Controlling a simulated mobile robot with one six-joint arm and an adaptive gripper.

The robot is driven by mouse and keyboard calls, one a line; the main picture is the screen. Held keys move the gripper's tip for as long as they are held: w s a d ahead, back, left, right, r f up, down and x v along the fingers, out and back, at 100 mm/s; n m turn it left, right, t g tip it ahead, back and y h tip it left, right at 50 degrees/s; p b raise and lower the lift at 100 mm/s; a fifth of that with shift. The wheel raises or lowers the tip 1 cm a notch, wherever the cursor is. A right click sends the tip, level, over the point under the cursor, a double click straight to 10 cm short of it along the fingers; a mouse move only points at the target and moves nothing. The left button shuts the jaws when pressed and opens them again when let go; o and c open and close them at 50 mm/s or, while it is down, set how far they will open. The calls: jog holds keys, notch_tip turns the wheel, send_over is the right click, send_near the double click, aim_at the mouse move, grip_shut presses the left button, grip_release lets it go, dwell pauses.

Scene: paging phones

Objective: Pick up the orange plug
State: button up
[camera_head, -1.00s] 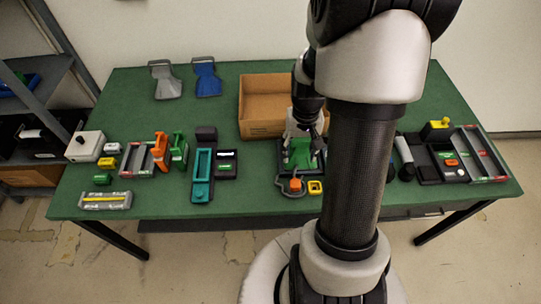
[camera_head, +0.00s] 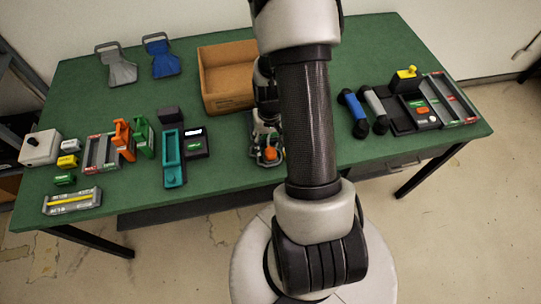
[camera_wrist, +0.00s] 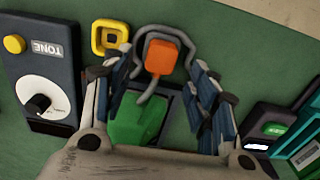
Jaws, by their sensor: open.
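The orange plug (camera_wrist: 161,57) lies at the top middle of the wrist view, with a grey cable (camera_wrist: 188,44) looping around it. It also shows in the head view (camera_head: 270,154), just left of my arm. My gripper (camera_wrist: 158,66) is open, its two fingers on either side of the plug and the green piece below it in the picture. The fingers hold nothing. Whether the fingertips are down at the plug's height I cannot tell. In the head view my arm covers much of the gripper.
A green piece (camera_wrist: 135,120) lies between the finger bases. A yellow square ring (camera_wrist: 109,38) is close to the left finger. A dark TONE box (camera_wrist: 40,70) with a knob stands left, and a dark device (camera_wrist: 270,125) right. A cardboard box (camera_head: 226,82) stands behind.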

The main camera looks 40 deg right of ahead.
aim_at(270, 150)
notch_tip(270, 150, down, 4)
jog(key=shift+r+b, duration=0.2)
jog(key=shift+b, duration=0.3)
jog(key=shift+r, duration=0.1)
jog(key=shift+c, duration=0.5)
jog(key=c, duration=1.1)
jog(key=shift+o, duration=0.2)
